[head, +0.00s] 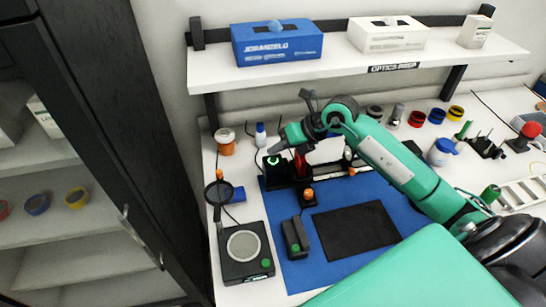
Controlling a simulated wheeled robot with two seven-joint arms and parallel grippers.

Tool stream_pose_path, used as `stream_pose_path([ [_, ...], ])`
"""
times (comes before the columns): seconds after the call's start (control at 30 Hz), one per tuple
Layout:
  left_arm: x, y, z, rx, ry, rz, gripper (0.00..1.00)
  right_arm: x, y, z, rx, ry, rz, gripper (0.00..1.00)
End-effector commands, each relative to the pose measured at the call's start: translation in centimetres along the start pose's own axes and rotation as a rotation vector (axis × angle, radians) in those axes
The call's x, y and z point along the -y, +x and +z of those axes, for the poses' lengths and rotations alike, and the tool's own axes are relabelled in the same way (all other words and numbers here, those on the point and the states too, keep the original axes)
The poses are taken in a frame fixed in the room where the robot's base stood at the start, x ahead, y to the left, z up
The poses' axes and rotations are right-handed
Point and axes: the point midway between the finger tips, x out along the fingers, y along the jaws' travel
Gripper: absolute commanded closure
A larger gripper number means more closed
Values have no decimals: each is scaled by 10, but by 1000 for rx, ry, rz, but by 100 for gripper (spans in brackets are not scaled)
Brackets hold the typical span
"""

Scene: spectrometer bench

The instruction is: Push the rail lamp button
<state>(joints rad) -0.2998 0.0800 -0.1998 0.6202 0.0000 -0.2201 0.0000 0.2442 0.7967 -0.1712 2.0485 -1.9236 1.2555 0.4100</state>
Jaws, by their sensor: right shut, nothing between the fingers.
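A dark block at the left end of the black optical rail (330,178) carries a round button with a lit green ring (273,160). My right gripper (273,149) is shut and empty, with its fingertips pointing down-left just above the ring in the picture. Whether the fingertips touch the button cannot be told. The green arm reaches in from the right, and its wrist hides part of what stands behind the rail. My left gripper is not in view.
A blue mat (277,215) with a dark pad (357,232) lies in front of the rail. A small dark box (294,237) and a round-plated device (243,245) stand at left. Orange-topped posts (308,194) are close by. A shelf (350,67) overhangs the bench.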

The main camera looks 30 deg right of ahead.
Motion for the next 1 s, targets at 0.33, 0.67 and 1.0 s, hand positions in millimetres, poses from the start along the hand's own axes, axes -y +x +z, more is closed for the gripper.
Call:
stream_pose_path([
  [0.33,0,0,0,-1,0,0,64,0,0,0,0,0,0,100],
  [0.67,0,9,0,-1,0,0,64,4,6,-4,0,0,-1,100],
  [1.0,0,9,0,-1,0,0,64,4,6,-4,0,0,0,100],
])
